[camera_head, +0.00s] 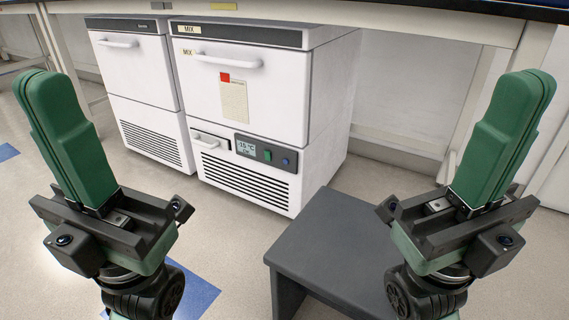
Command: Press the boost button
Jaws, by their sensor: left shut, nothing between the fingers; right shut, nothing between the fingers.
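A white under-bench unit (330,130) has a dark control panel (266,151) low on its front. The panel holds a small lit display (246,148), a green button or switch (267,155) and a round blue button (286,161). Any lettering that marks the boost button is too small to read. My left gripper (38,82) is shut and empty, upright in front of the left unit, well apart from the panel. My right gripper (530,82) is shut and empty, upright to the right of the unit, also apart from the panel.
A second white unit (140,75) stands to the left. A dark grey step or low table (325,235) stands on the floor before the right unit. The bench top (420,10) overhangs both units. Floor between my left gripper and the units is clear.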

